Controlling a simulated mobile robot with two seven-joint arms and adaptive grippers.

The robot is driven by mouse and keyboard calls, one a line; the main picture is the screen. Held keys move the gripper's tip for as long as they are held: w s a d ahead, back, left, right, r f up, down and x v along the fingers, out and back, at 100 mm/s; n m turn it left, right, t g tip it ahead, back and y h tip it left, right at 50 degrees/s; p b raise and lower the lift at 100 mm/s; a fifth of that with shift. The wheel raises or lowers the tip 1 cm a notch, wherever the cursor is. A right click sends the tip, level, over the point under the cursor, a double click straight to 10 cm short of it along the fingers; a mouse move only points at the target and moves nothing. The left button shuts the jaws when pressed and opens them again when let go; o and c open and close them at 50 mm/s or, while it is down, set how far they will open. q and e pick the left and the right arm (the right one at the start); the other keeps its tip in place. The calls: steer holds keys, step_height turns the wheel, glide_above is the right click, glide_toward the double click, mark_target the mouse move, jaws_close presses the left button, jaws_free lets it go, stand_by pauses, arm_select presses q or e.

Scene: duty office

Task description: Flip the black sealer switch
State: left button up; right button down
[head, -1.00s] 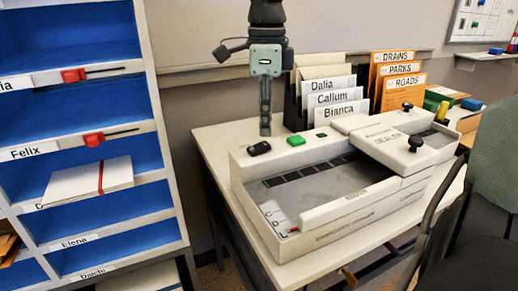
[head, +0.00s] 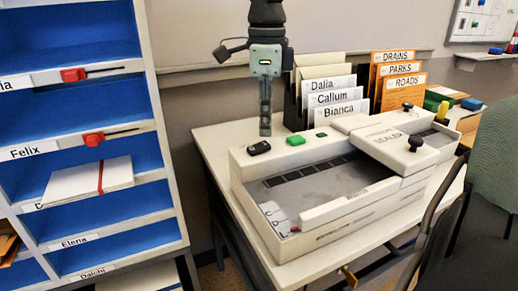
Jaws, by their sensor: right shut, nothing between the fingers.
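The sealer (head: 335,213) is a cream machine on a small table, with a lid (head: 392,150) at its right part carrying black knobs. The black switch (head: 259,148) sits on the sealer's back left top edge, and a green button (head: 296,141) is to its right. My right gripper (head: 265,132) points straight down, shut and empty, with its tips close to the black switch in the picture, just above or behind it. I cannot tell whether it touches. Which way the switch is tipped is too small to tell. My left gripper is not in view.
A blue pigeonhole shelf (head: 152,195) with red sliders stands at the left. Behind the sealer are white folders (head: 334,98) in a black rack and orange folders (head: 404,92). A chair (head: 490,170) stands at the right front. The table's left corner is clear.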

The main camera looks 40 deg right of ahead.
mark_target(265, 143)
steer(key=shift+f+b, duration=0.9)
steer(key=shift+f, duration=0.35)
stand_by(0.3)
steer(key=shift+r, duration=0.15)
steer(key=shift+r+p, duration=2.65)
steer(key=shift+r, duration=0.75)
